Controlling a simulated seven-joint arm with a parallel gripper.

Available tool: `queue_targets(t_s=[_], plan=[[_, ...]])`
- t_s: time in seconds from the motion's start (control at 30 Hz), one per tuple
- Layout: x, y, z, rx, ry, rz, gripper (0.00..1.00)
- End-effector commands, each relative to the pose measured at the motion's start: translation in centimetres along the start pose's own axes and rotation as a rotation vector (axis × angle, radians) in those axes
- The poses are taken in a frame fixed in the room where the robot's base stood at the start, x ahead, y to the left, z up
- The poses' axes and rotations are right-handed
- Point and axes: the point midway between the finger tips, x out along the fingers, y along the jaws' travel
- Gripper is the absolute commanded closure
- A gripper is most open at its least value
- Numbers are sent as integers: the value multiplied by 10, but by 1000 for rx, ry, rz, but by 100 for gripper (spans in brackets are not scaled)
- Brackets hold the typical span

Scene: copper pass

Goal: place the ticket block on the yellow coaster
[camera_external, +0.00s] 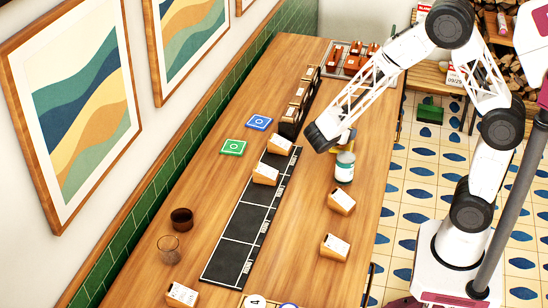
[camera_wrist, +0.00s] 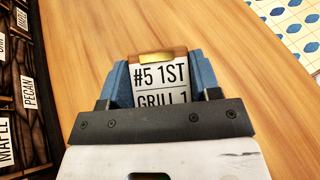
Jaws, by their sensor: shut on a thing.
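My gripper (camera_wrist: 162,82) is shut on a wooden ticket block (camera_wrist: 160,95) in the wrist view. The block carries a white card reading "#5 1ST GRILL 1" and has a brass strip at its top, between the blue fingers. In the external view my gripper (camera_external: 346,140) is over the right-middle of the counter, just above and behind a bottle (camera_external: 344,168); the held block is mostly hidden there. A blue coaster (camera_external: 259,122) and a green coaster (camera_external: 232,147) lie left of the black mat.
The black mat (camera_external: 238,222) has two similar blocks (camera_external: 265,174) at its far end. More blocks (camera_external: 335,247) stand on the right and near left. Dark bins (camera_external: 292,120) line the far middle, before a tray (camera_external: 347,60). Two cups (camera_external: 181,218) stand left. Wood between mat and bottle is clear.

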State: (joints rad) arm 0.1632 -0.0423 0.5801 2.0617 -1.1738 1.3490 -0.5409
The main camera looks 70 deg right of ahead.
Motion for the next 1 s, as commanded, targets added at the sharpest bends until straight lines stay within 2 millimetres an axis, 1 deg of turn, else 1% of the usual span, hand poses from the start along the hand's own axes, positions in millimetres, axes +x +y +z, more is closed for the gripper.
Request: queue_targets(t_s=[0.03,0.13,0.6,0.63,0.7,0.77,0.8,1.0], plan=[[2,0,-5,-2,0,-1,73],[4,0,-11,-1,-1,-1,73],[6,0,-14,-1,-1,0,73],[6,0,-14,0,-1,0,40],[6,0,-14,0,-1,0,29],[6,0,-14,0,-1,0,20],[6,0,-14,0,-1,0,17],[6,0,-14,0,-1,0,17]])
